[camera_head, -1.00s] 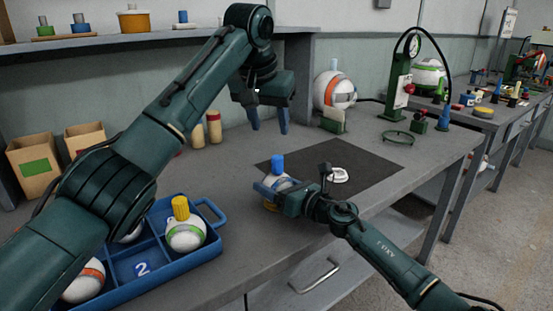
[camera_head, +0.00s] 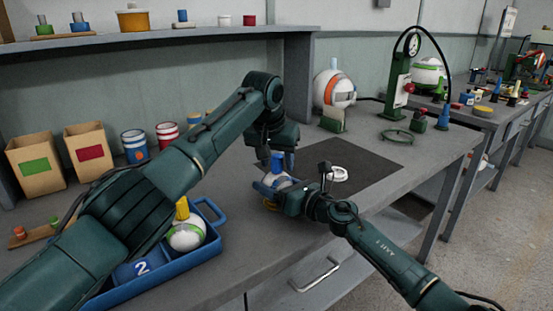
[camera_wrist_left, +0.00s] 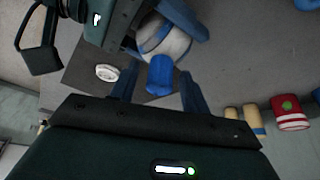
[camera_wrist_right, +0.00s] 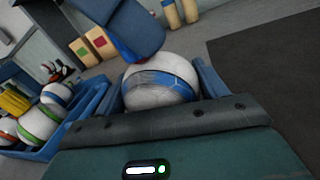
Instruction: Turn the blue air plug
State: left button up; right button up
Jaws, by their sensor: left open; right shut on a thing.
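A white ball with a blue band (camera_wrist_right: 160,82) has the blue air plug (camera_head: 278,160) standing up from its top. My right gripper (camera_head: 274,186) is shut on the ball from its sides, just above the bench. My left gripper (camera_head: 277,152) is pointed down over the plug. In the left wrist view the plug (camera_wrist_left: 159,75) lies between the open left fingers (camera_wrist_left: 157,88), with a gap on both sides. In the right wrist view a left finger (camera_wrist_right: 130,28) hides most of the plug.
A blue tray (camera_head: 208,254) with balls stands at the left, partly behind my left arm. A dark mat (camera_head: 375,158) with a white coiled item (camera_head: 339,174) lies to the right. A green pump stand (camera_head: 398,88) and an orange-banded ball (camera_head: 334,90) stand behind.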

pick_arm(q)
jog(key=shift+c, duration=0.4)
jog(key=c, duration=0.9)
jog(key=shift+m, duration=0.3)
jog(key=shift+r+m+g+h, duration=0.1)
jog(key=shift+m+g+h, duration=0.35)
jog(key=shift+m, duration=0.9)
jog(key=shift+r+m+g+h, duration=0.1)
jog(key=shift+m+g+h, duration=0.35)
jog(key=shift+m, duration=0.9)
jog(key=shift+f, duration=0.1)
jog(key=o, duration=1)
